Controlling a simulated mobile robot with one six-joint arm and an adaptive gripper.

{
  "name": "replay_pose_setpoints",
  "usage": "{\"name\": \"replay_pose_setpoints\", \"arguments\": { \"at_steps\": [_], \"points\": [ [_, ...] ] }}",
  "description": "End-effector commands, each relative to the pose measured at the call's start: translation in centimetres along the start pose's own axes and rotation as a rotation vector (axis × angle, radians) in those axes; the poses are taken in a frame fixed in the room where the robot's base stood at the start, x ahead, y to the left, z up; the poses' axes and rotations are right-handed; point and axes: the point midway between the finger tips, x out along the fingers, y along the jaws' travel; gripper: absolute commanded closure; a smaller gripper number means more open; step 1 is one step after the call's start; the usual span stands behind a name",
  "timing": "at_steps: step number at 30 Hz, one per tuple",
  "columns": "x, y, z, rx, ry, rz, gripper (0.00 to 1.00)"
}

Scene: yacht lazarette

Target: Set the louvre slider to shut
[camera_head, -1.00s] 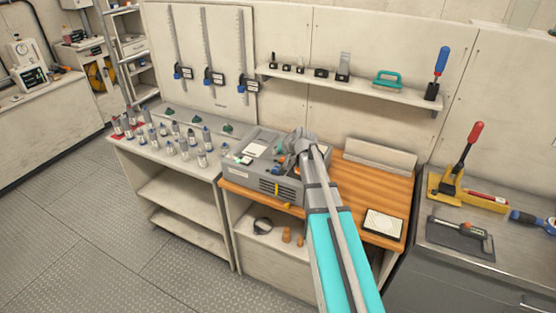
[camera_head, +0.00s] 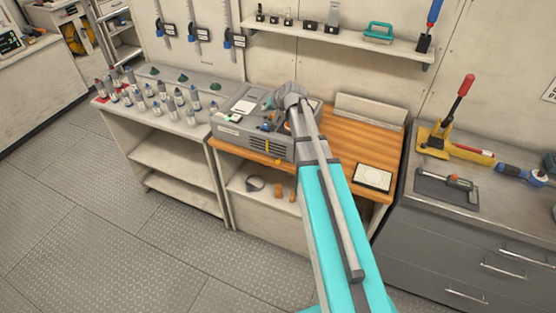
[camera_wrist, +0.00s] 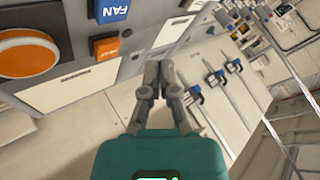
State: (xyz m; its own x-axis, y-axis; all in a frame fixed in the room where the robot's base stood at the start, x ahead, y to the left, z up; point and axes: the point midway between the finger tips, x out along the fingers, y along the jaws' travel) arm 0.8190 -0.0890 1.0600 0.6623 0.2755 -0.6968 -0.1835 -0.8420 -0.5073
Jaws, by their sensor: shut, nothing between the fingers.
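The grey heater-like box (camera_head: 232,129) stands on the left part of the wooden bench top in the head view. Its front has a dark slotted vent and a small yellow tab (camera_head: 267,145), which may be the louvre slider; I cannot tell its setting. In the wrist view the box's panel (camera_wrist: 60,88) shows a big orange round knob (camera_wrist: 27,54), a blue FAN button (camera_wrist: 111,10) and an orange HEAT button (camera_wrist: 105,46). My gripper (camera_wrist: 158,73) is shut and empty beside this panel; contact cannot be told. The slider is not clear in the wrist view.
The wooden top (camera_head: 355,133) holds a white-topped pad (camera_head: 373,177) at its right front. Several bottles stand on the left bench. A shelf (camera_head: 340,41) with small tools runs above. A yellow lever tool (camera_head: 444,137) stands on the right counter. Open floor lies in front.

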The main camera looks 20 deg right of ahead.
Motion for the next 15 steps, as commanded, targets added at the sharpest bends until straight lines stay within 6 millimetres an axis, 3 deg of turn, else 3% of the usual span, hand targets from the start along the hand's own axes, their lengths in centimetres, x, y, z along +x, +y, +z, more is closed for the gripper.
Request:
{"name": "replay_pose_setpoints", "arguments": {
  "at_steps": [5, 6, 11, 15],
  "points": [
    [0.0, 0.0, 0.0, 0.000, 0.000, 0.000, 1.00],
    [0.0, 0.0, 0.0, 0.000, 0.000, 0.000, 0.96],
    [-0.2, -0.2, 1.0, -0.013, -0.020, 0.008, 0.67],
    [-1.0, -0.8, 4.6, -0.060, -0.096, 0.043, 0.41]
  ]
}}
